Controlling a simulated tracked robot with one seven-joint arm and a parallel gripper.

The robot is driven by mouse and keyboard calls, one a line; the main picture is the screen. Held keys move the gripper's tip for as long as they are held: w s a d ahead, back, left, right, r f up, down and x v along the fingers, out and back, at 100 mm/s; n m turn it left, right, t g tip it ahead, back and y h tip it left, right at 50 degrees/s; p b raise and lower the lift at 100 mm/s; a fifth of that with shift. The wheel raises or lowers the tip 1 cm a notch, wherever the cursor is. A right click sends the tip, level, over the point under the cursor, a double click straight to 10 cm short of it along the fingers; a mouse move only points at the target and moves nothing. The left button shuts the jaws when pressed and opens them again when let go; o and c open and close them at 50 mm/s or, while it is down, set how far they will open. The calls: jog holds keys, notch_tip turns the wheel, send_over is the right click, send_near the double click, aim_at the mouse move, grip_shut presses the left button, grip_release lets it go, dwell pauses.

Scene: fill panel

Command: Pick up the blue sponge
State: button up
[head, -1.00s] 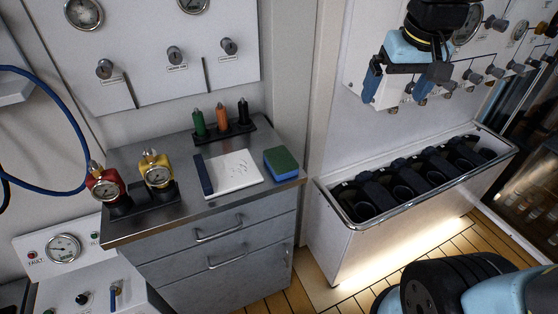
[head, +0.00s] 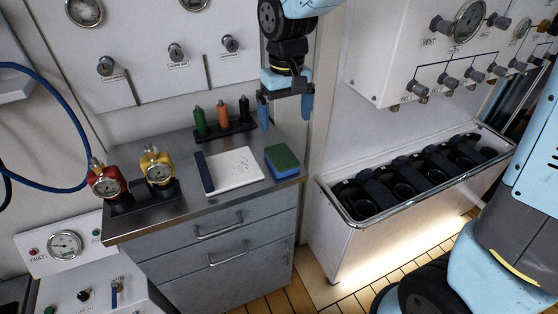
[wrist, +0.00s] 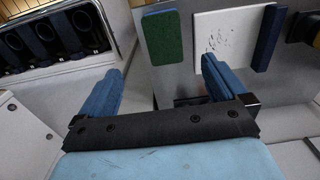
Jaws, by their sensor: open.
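The blue sponge (head: 282,161) has a green top and lies flat near the right front corner of the grey cabinet top (head: 222,205). It also shows at the top of the wrist view (wrist: 163,38), green face toward the camera. My gripper (head: 286,115) is open and empty, its two blue fingers pointing down. It hangs above the back right part of the cabinet top, behind and above the sponge in the head view. In the wrist view the fingertips (wrist: 163,77) are spread on either side of the sponge's lower end, apart from it.
A white board (head: 232,169) with a dark blue edge lies left of the sponge. Red and yellow gauges (head: 158,170) stand at left. An open bin (head: 345,207) with black holders is at right.

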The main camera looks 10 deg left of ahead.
send_over(281, 156)
jog(key=f, duration=0.4)
jog(key=d+f, duration=0.1)
jog(key=f, duration=0.1)
jog(key=shift+f, duration=0.3)
jog(key=shift+a+f, duration=0.25)
jog(key=shift+f, duration=1.05)
jog(key=shift+a+f, duration=0.2)
jog(key=shift+f, duration=1.1)
jog(key=shift+c, duration=0.5)
jog(key=c, duration=1)
